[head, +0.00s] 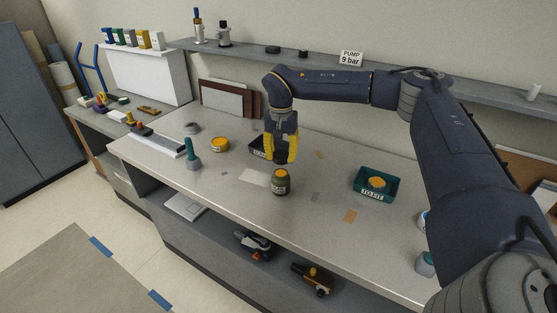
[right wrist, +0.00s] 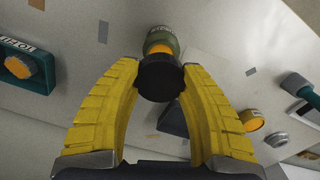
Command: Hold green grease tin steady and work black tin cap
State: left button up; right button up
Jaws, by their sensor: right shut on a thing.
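The green grease tin (head: 281,184) stands upright on the bench, towards its front edge, with an orange-yellow top showing. It also shows at the top of the right wrist view (right wrist: 163,40), with a label on its side. My right gripper (head: 282,160) is just above the tin, its yellow fingers pointing down. In the right wrist view its fingers (right wrist: 160,82) are closed on the round black tin cap (right wrist: 160,78). The cap looks apart from the tin and overlaps part of it in that view. My left gripper is not in view, and nothing is seen holding the tin.
A teal tray (head: 363,195) marked "TO FIT" holds an orange item, right of the tin. A dark tray (head: 257,152) sits behind the gripper. A yellow tin (head: 220,145) and a teal-handled tool (head: 192,154) stand left. A shelf (head: 320,58) runs along the wall.

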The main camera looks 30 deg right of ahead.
aim_at(281, 173)
jog(key=shift+f, duration=0.15)
dwell(0.4)
jog(key=shift+f, duration=2.15)
jog(key=shift+w+f, duration=0.1)
jog(key=shift+f, duration=1)
